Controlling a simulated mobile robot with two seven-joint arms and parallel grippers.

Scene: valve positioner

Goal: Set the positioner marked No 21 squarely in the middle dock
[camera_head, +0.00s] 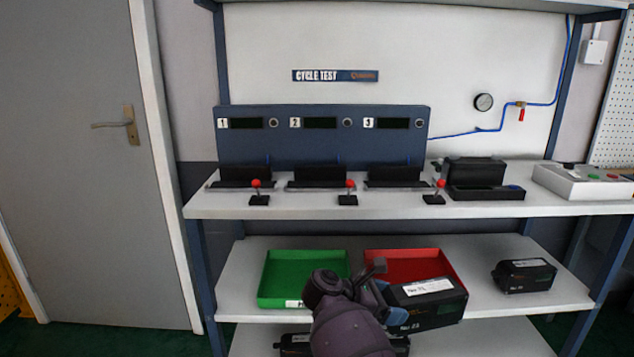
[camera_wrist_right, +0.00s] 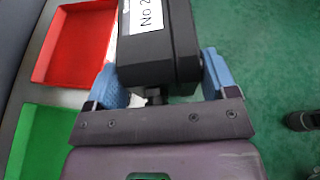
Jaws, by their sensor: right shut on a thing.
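My right gripper (camera_head: 382,303) is shut on a black box-shaped positioner (camera_head: 430,303), held in front of the middle shelf. The right wrist view shows the positioner (camera_wrist_right: 158,55) between the blue fingers of my gripper (camera_wrist_right: 163,82). Its white label reads "No 2" there, with the rest cut off or unclear. The middle dock (camera_head: 319,178), below panel number 2, appears empty. It stands on the bench above and behind the gripper, with a red-knobbed lever (camera_head: 349,190) at its front right. My left gripper is not in view.
Similar docks (camera_head: 243,177) (camera_head: 395,177) flank the middle one. A green tray (camera_head: 290,270) and a red tray (camera_head: 400,254) lie on the shelf, near the held positioner. Another positioner (camera_head: 524,275) lies at right. The bench edge (camera_head: 340,211) overhangs the shelf.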

